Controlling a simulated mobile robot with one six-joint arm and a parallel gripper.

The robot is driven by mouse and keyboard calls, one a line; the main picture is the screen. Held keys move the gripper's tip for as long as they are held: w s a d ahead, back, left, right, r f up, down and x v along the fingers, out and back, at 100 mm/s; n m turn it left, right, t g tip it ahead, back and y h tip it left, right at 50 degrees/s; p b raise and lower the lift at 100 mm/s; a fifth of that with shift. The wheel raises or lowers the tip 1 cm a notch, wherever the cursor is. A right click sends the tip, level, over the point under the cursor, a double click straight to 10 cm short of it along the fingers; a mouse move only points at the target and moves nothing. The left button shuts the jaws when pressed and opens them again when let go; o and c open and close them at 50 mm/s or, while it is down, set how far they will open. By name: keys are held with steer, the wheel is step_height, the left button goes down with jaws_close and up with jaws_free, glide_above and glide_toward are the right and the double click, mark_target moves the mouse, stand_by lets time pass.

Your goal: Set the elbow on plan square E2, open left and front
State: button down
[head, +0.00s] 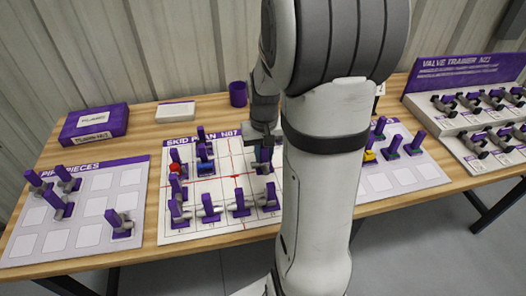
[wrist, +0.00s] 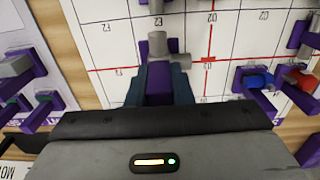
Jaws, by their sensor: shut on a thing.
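My gripper (wrist: 160,90) is shut on the purple handle of a grey elbow (wrist: 159,46), which also shows in the head view near my gripper (head: 262,140). In the wrist view one grey end points right and another part points up, toward a neighbouring piece (wrist: 155,6). The elbow is over the back right part of the skid plan (head: 225,185). I cannot tell whether it touches the board. The square under it is mostly hidden by the piece and my gripper.
Several purple-handled pieces, such as one at the front (head: 240,204), stand on the plan. A red valve (wrist: 301,78) and a blue valve (wrist: 258,80) stand to one side. The pipe pieces sheet (head: 90,215) is at left, the valve trainer (head: 470,95) at right.

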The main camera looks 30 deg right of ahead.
mark_target(264, 161)
steer(key=shift+f+b, duration=0.35)
steer(key=shift+f, duration=0.3)
steer(key=shift+f+b, duration=1.3)
steer(key=shift+f, duration=0.45)
steer(key=shift+f+b, duration=0.55)
steer(key=shift+f, duration=0.2)
steer(key=c, duration=1.2)
jaws_free()
steer(key=shift+r, duration=0.2)
steer(key=shift+r+p, duration=0.45)
steer(key=shift+p, duration=0.1)
